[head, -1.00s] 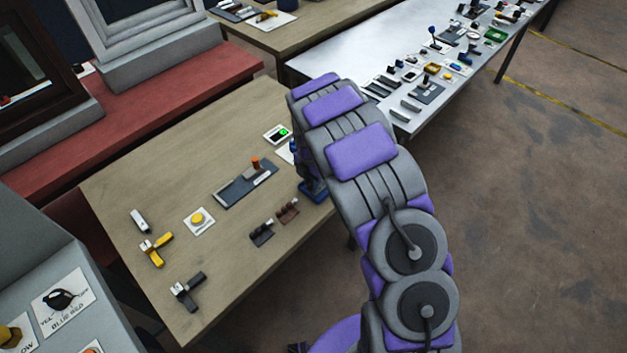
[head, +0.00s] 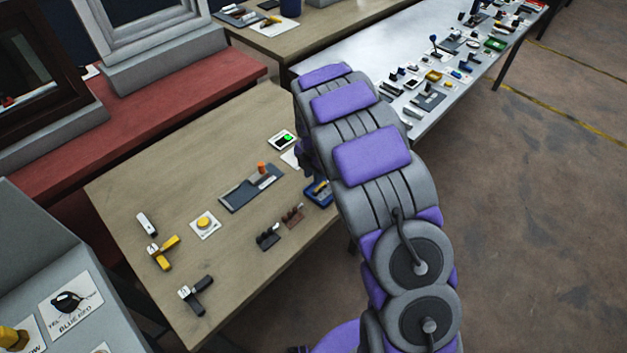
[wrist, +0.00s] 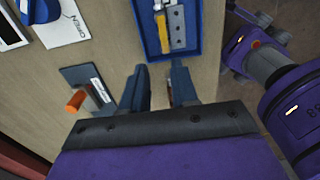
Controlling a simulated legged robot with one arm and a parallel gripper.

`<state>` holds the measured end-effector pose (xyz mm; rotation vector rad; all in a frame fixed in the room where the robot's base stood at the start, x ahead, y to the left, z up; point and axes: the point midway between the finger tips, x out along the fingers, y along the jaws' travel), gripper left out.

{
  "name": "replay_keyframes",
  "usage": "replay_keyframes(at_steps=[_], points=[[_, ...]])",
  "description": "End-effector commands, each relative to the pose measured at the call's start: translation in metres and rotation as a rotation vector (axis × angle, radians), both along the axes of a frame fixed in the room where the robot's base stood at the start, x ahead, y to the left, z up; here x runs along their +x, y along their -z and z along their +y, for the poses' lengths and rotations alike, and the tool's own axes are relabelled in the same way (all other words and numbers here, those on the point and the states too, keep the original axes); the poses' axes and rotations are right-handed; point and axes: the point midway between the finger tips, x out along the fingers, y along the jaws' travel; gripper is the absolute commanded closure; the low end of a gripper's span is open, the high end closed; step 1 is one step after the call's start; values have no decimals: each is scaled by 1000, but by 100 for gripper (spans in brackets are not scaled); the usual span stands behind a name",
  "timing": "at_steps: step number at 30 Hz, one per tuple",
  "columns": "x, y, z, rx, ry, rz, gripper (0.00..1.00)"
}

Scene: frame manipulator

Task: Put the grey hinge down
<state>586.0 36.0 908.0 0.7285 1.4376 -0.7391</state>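My gripper (wrist: 158,70) is open in the wrist view, with bare wood showing between its two dark blue fingers. A blue tray (wrist: 151,45) lies just beyond the fingertips. In it lies a grey metal piece with holes (wrist: 177,28), which looks like the grey hinge, beside a yellow-handled piece (wrist: 161,32). The fingers are apart from the grey piece. In the head view the blue tray (head: 311,201) sits at the right edge of the wooden table, partly hidden by my arm. My gripper is mostly hidden there.
On the wooden table (head: 150,200) are a dark plate with an orange knob (head: 240,196), a yellow button (head: 205,223), yellow and black handles (head: 163,252), and small dark clips (head: 268,237). A metal table (head: 335,85) with many parts stands behind. Bare wood lies between items.

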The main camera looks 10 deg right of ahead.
Motion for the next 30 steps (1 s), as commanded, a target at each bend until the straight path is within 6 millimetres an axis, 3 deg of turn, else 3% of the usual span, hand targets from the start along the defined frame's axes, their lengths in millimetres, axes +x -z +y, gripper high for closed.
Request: replay_keyframes(at_steps=[3, 9, 20, 26, 30], points=[[0, -26, -3, 5, 0, 0, 71], [1, -52, -2, 1, 0, 0, 71], [-6, -67, -1, -4, 44, 3, 71], [-49, -110, -18, -23, 337, 12, 71], [-94, -145, -28, -35, 624, 17, 71]])
